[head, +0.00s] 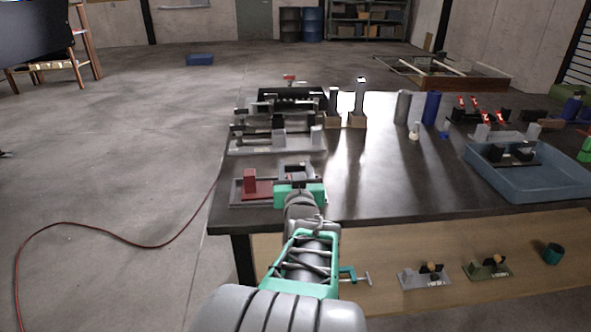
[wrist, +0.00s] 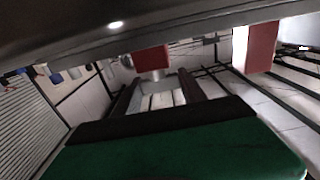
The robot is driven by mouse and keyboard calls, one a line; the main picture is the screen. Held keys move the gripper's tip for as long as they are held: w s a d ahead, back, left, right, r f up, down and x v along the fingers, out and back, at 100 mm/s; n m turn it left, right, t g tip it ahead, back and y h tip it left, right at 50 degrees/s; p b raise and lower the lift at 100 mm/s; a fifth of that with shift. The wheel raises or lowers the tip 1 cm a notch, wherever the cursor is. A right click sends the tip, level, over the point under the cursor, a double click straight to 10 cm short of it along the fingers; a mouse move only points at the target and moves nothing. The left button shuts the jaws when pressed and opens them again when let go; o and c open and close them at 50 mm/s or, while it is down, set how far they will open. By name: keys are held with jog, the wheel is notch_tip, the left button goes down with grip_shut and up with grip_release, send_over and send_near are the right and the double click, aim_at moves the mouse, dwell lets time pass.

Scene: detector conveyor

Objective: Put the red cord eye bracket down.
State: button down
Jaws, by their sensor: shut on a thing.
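My gripper (head: 298,172) is low over the near left corner of the dark table and points away from me. It is shut on the red cord eye bracket; a red block of it (wrist: 152,58) shows just past the fingers in the wrist view. My green gripper body hides most of the held part in the head view. Another red piece (head: 250,184), with a flat base and an upright block, sits in a shallow grey tray (head: 236,197) just left of my gripper. A red block also shows at the right of the wrist view (wrist: 259,48). I cannot tell whether the held bracket touches the tray.
Grey and black fixtures (head: 277,143) stand beyond my gripper along the table's left side. A blue bin (head: 527,186) with parts is at the right. The middle of the dark tabletop (head: 375,165) is clear. A lower wooden shelf (head: 380,248) holds small brackets.

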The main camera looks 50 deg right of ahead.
jog(key=c, duration=0.6)
grip_release()
jog(key=shift+f, duration=0.1)
jog(key=shift+c, duration=0.2)
jog(key=shift+r, duration=0.25)
jog(key=v, duration=0.7)
jog(key=shift+s+a+f, duration=0.1)
jog(key=shift+s+a, duration=0.05)
jog(key=shift+a, duration=0.05)
